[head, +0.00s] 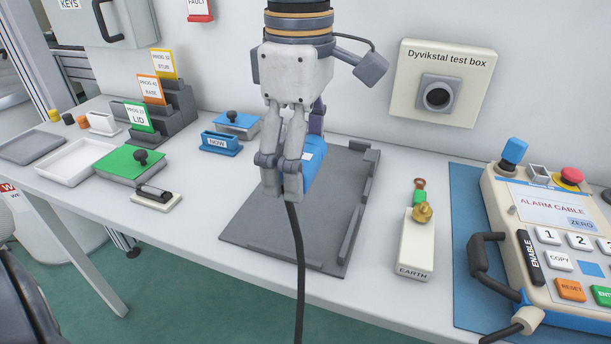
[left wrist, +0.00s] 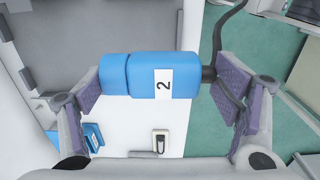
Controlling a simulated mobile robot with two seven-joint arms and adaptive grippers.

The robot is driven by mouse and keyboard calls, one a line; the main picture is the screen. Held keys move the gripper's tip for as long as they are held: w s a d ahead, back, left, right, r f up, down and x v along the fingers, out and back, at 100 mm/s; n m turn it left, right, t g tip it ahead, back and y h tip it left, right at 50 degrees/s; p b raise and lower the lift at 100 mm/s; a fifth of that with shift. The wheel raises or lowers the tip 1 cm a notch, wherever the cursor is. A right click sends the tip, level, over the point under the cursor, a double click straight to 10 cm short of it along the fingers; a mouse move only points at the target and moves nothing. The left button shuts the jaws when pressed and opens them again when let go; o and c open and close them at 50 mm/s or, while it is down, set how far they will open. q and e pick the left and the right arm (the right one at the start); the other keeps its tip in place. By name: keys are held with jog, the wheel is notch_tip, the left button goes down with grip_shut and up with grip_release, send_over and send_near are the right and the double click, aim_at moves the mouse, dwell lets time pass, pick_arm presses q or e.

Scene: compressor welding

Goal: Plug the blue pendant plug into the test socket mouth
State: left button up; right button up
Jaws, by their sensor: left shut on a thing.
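The blue pendant plug (head: 314,168) is in my left gripper (head: 288,172), above the grey plate on the bench. In the left wrist view the plug (left wrist: 145,76) lies crosswise between the purple finger pads, with a white label "2" on it. A black cable leaves its right end there; in the head view the cable hangs down past the bench's front edge. The test socket mouth (head: 438,97) is a dark round opening in a grey square on the cream Dyvikstal test box (head: 405,84) on the wall. It is right of the gripper, apart from the plug. My right gripper is not in view.
The grey plate (head: 250,228) with a raised edge lies below the plug. An EARTH block (head: 416,248) with a brass knob stands to its right, then the pendant box (head: 545,190) on a blue mat. Trays, a green block and coloured PROG cards stand at left.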

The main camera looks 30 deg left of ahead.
pick_arm(q)
jog(key=shift+w+d, duration=0.1)
jog(key=shift+d, duration=0.1)
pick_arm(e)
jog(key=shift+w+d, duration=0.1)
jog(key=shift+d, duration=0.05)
pick_arm(q)
jog(key=shift+w+a+f, duration=0.1)
jog(key=shift+w+f, duration=0.1)
jog(key=w+a+f+b, duration=0.1)
jog(key=w+a+f, duration=0.1)
jog(key=w+f, duration=0.1)
jog(key=w+a+f+b, duration=0.1)
jog(key=w+f+b, duration=0.1)
jog(key=w+f, duration=0.1)
jog(key=w+a+f+b, duration=0.2)
jog(key=w, duration=0.3)
jog(key=shift+w+a+f, duration=0.2)
jog(key=shift+a+f, duration=0.1)
jog(key=shift+f, duration=0.1)
jog(key=f, duration=0.3)
jog(key=shift+w+a, duration=0.2)
jog(key=shift+w, duration=0.2)
jog(key=shift+f, duration=0.15)
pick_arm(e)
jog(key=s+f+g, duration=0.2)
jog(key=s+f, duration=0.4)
